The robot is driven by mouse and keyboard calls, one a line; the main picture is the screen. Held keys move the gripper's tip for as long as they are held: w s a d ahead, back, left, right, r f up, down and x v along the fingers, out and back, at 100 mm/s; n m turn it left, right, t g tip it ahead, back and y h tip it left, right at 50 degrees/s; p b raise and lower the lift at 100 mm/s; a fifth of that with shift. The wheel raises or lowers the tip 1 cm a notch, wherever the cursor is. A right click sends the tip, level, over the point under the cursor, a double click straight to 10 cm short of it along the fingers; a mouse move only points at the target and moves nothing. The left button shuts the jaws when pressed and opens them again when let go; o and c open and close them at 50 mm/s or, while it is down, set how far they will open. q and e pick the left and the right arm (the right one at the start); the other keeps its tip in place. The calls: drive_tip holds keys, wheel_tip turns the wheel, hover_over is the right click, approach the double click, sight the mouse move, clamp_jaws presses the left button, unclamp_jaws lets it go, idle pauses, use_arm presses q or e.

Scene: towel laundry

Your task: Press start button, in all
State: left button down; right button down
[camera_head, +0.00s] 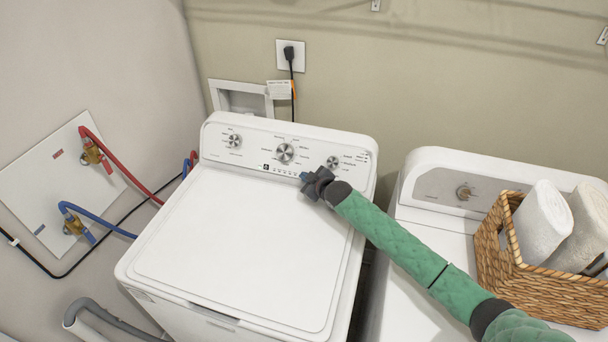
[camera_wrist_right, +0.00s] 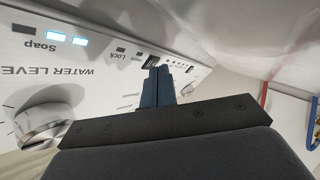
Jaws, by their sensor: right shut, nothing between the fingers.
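The washing machine (camera_head: 240,235) is white with its lid shut. Its control panel (camera_head: 222,150) carries knobs and a row of small buttons and lights. My right gripper (camera_head: 303,176) reaches in from the right, its fingers shut and empty, at the lower edge of the panel. In the right wrist view, the blue fingertips (camera_wrist_right: 158,72) are together, close to a small dark button (camera_wrist_right: 151,62). I cannot tell whether they touch it. No start label can be read, and the fingers hide part of the row. My left gripper is not in view.
A wicker basket (camera_head: 535,288) with rolled white towels (camera_head: 543,222) stands on a second white machine (camera_head: 425,225) at the right. Red and blue hoses (camera_head: 88,218) run along the left wall.

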drive_tip(key=shift+s+f, duration=0.6)
drive_tip(key=shift+s, duration=0.05)
drive_tip(key=shift+a, duration=0.1)
drive_tip(key=shift+s+a+r+p, duration=0.2)
drive_tip(key=shift+s+r+p, duration=0.15)
drive_tip(key=shift+s+p, duration=0.15)
drive_tip(key=shift+s+a+r+p, duration=0.2)
drive_tip(key=shift+s+r+p, duration=0.15)
drive_tip(key=shift+s+p, duration=0.15)
drive_tip(key=shift+s+a, duration=0.1)
drive_tip(key=shift+s, duration=0.15)
drive_tip(key=shift+s+a+r, duration=0.2)
drive_tip(key=shift+s+r, duration=0.5)
drive_tip(key=shift+r, duration=0.05)
